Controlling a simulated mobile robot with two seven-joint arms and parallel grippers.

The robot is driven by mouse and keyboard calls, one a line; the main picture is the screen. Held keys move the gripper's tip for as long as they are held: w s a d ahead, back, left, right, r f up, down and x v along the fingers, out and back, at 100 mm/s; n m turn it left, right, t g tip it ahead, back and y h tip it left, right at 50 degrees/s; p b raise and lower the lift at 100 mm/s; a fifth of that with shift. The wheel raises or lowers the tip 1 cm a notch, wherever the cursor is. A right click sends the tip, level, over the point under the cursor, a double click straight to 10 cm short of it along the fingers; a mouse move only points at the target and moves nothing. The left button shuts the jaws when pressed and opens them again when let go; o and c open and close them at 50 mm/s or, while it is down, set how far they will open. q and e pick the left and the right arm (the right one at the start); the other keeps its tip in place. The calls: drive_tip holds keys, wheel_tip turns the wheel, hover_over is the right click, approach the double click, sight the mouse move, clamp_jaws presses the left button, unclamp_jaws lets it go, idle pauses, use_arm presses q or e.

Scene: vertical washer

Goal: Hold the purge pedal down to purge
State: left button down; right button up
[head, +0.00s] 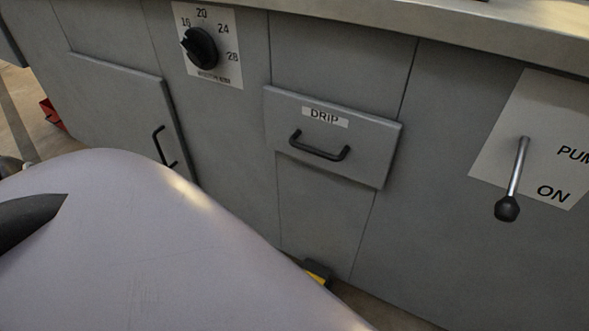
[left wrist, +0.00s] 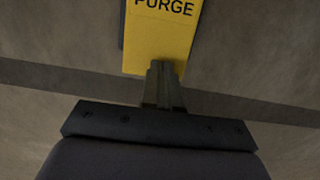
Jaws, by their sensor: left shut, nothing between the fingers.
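The yellow purge pedal (left wrist: 160,35), with PURGE lettered in black, is at the top of the left wrist view. In the head view a small yellow and black part of it (head: 317,274) shows low at the cabinet's foot; a large pale part of my own body hides the rest. My left gripper (left wrist: 165,68) is shut and empty, its fingertips overlapping the pedal's near edge. I cannot tell whether they touch it or whether the pedal is pressed down. My right gripper is not in view.
The grey cabinet front carries a dial (head: 200,48), a DRIP drawer (head: 365,140) with a handle, a handled door (head: 115,115) and a pump lever (head: 517,175) pointing down towards ON. A red object (head: 52,114) lies at the far left. Bare floor surrounds the pedal.

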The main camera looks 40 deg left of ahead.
use_arm(q)
drive_tip(key=shift+s+r+p, duration=0.1)
drive_tip(key=shift+r+p, duration=0.45)
drive_tip(key=shift+r, duration=0.8)
